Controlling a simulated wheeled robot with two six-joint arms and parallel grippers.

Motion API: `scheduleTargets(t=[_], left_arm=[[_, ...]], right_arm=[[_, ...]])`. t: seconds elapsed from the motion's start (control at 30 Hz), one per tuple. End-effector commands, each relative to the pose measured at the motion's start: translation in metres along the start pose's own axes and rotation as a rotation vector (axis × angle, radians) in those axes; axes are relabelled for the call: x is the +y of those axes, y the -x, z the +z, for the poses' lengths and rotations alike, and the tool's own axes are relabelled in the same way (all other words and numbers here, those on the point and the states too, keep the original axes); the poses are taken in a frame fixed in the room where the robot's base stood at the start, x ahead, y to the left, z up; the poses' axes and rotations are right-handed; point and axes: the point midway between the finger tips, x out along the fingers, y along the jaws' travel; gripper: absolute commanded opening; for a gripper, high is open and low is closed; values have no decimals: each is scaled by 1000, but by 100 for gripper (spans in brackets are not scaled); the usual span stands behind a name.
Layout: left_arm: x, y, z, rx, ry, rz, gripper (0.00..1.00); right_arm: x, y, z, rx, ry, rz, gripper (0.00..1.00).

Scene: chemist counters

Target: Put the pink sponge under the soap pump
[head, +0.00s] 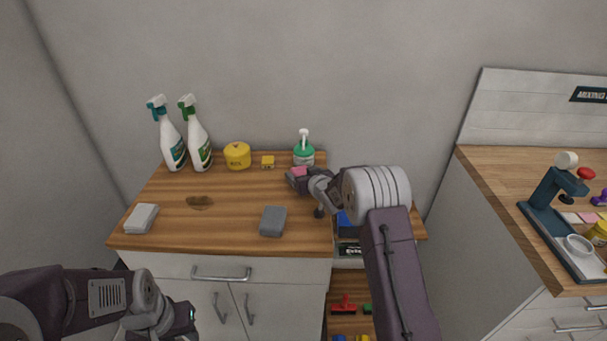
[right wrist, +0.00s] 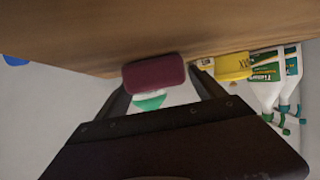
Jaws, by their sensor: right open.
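I cannot tell whether sponge and bottle touch. My right gripper is open. My left gripper (head: 187,317) is low in front of the cabinet; its jaws are unclear.
Two spray bottles (head: 197,140), a yellow tub (head: 237,156) and a small yellow box (head: 267,162) stand along the back. A grey block (head: 273,221) and a white block (head: 141,218) lie near the front edge. The counter's middle is mostly clear, beside a brown stain (head: 200,202).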

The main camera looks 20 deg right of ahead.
Motion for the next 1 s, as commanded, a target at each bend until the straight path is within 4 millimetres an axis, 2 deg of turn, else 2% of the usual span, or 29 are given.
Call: scheduleTargets(t=[0.03,0.13,0.23,0.27,0.7,0.83,1.0], left_arm=[[0,-2,0,0,0,0,36],[0,1,0,0,0,0,36],[0,14,-1,0,0,0,36],[0,9,-1,0,0,0,36],[0,9,-1,0,0,0,36],[0,10,-1,0,0,0,36],[0,10,-1,0,0,0,36]], right_arm=[[-2,-2,19,-34,-4,-3,79],[-2,0,15,-34,-3,-3,79],[-2,5,1,-34,-4,-3,79],[-2,8,5,-35,-4,-3,79],[-1,102,-3,-19,-2,-2,79],[0,118,-3,-18,-2,-1,79],[-1,124,-4,-17,-3,-1,79]])
